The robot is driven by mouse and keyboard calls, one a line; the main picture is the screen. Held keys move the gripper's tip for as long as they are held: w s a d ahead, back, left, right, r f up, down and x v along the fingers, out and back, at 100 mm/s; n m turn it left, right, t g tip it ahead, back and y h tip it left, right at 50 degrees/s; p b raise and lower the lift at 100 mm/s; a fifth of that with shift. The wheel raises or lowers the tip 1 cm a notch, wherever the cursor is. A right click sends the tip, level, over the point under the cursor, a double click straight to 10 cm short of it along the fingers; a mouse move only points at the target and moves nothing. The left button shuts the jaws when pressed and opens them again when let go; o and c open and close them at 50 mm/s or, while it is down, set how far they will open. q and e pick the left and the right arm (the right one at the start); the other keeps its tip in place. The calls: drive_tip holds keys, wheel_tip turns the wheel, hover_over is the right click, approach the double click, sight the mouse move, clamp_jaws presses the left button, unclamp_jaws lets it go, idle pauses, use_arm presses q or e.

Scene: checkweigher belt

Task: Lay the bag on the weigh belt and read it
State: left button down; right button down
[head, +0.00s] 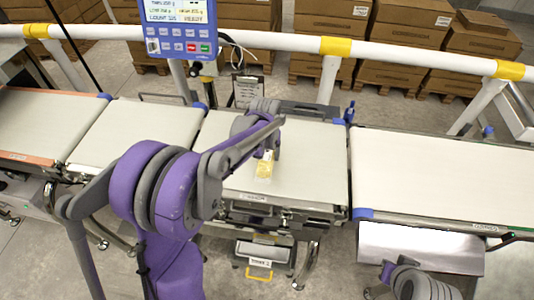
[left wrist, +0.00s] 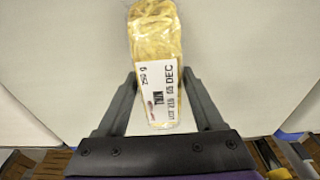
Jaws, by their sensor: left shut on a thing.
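The bag (head: 264,168) is a small yellow-gold pack with a white printed label. It is over the middle weigh belt (head: 310,165), near its left part. In the left wrist view the bag (left wrist: 156,45) lies lengthwise between the fingers, its label reading 250 g. My left gripper (left wrist: 157,88) is shut on the bag's label end. In the head view my left arm hides part of the gripper and belt. I cannot tell whether the bag touches the belt. The blue display (head: 180,22) at the top shows several small lines, including a count; its top is cut off.
A pale infeed belt (head: 130,135) lies to the left and a long outfeed belt (head: 440,175) to the right. A white rail with yellow bands (head: 335,46) runs behind. Cardboard boxes (head: 400,40) stand beyond it. A grey part of my right arm shows at the lower right.

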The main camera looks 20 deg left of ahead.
use_arm(q)
drive_tip(key=shift+f, duration=0.1)
unclamp_jaws()
drive_tip(key=r, duration=0.3)
drive_tip(key=s+r, duration=0.1)
drive_tip(key=r, duration=0.7)
drive_tip(key=shift+s+d+r+p, duration=0.15)
drive_tip(key=shift+d+r+p, duration=0.05)
drive_tip(key=shift+r+p, duration=0.1)
drive_tip(key=s+d+f+m+t, duration=0.1)
drive_tip(key=s, duration=0.6)
drive_tip(key=s+d+f+m+t, duration=0.1)
drive_tip(key=s+d+t, duration=0.1)
drive_tip(key=s, duration=0.5)
drive_tip(key=s+d+f+t, duration=0.1)
drive_tip(key=s+d, duration=0.1)
drive_tip(key=s, duration=0.5)
drive_tip(key=shift+d+f+m, duration=0.15)
drive_tip(key=shift+f+m, duration=0.25)
idle(1.2)
